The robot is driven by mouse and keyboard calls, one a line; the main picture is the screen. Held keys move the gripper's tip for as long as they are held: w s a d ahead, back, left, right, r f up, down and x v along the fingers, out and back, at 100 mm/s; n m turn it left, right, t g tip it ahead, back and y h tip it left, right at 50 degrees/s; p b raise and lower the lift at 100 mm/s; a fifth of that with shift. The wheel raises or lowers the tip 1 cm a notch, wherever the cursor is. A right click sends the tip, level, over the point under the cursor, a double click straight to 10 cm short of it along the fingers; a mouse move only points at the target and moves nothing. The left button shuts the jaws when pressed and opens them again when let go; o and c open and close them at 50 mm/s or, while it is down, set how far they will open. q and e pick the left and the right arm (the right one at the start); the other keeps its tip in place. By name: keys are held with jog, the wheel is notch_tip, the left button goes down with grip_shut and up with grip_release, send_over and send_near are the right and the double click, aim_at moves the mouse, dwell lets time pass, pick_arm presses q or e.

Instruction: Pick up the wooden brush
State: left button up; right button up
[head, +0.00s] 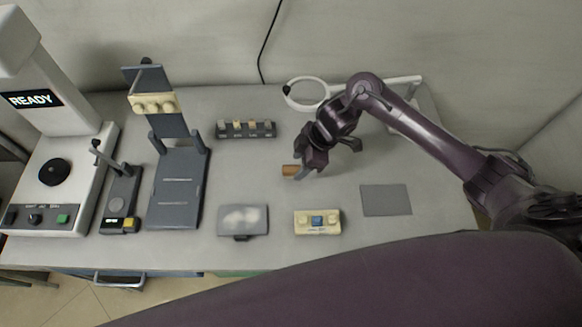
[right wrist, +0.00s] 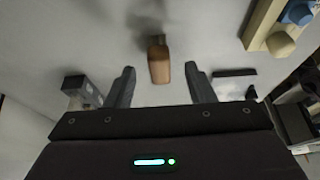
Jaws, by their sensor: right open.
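The wooden brush (head: 290,170) lies on the grey table, and its brown block shows just left of my right gripper (head: 306,172) in the head view. In the right wrist view the brush (right wrist: 159,65) shows as a brown block ahead of the gap between the two fingers (right wrist: 160,88). The far end of the brush is blurred in that view. My left gripper is not in view.
A grey mat (head: 386,200) lies to the right. A small rack (head: 245,130) and a white ring magnifier (head: 306,93) are behind.

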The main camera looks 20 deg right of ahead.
aim_at(293, 168)
jog(key=x, duration=0.4)
jog(key=shift+w+a+r+p, duration=0.1)
jog(key=shift+a+r+p, duration=0.05)
jog(key=shift+a+p, duration=0.15)
jog(key=shift+f, duration=0.3)
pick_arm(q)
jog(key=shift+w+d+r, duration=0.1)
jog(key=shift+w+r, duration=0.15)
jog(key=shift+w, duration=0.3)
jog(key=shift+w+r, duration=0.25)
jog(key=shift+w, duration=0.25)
pick_arm(e)
jog(key=c, duration=0.5)
grip_shut()
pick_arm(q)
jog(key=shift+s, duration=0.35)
pick_arm(e)
jog(key=shift+r, duration=0.15)
